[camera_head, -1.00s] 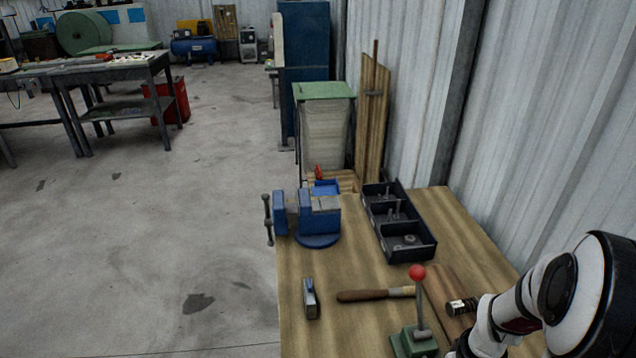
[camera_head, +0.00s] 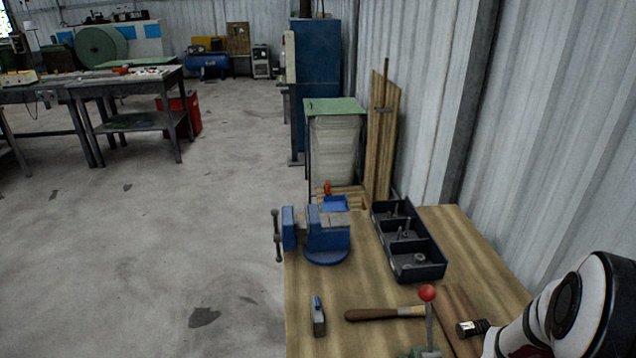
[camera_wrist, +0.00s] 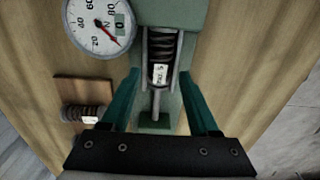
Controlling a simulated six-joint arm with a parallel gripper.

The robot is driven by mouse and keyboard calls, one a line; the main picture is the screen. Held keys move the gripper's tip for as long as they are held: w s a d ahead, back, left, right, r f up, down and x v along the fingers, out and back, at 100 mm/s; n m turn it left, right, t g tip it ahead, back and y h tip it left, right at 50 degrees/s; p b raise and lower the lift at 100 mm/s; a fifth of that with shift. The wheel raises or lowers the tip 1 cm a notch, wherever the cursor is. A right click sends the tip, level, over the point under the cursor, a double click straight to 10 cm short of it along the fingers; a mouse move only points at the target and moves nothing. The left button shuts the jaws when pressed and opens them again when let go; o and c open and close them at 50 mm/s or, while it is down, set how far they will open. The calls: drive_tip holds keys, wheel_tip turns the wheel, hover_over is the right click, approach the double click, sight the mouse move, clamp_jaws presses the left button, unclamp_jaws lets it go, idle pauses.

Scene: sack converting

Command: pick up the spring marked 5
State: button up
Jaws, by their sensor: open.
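In the wrist view a dark coil spring (camera_wrist: 163,48) with a small pale label sits upright in the picture inside a green tester (camera_wrist: 188,15). A second dark spring (camera_wrist: 80,113) with a pale label lies on a wooden block at the left. I cannot read either label surely. My gripper (camera_wrist: 160,76) is open, its two teal fingers apart on either side of the tester's lower part in the picture, with nothing held. In the head view a dark spring (camera_head: 473,328) lies on the board beside my arm; my gripper is out of sight there.
A round dial gauge (camera_wrist: 101,22) stands left of the tester. A red-knobbed lever (camera_head: 428,293) rises near the front.

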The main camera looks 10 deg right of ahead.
drive_tip(key=shift+f, duration=1.4)
clamp_jaws()
drive_tip(key=shift+r, duration=0.15)
idle(0.4)
drive_tip(key=shift+r, duration=3.4)
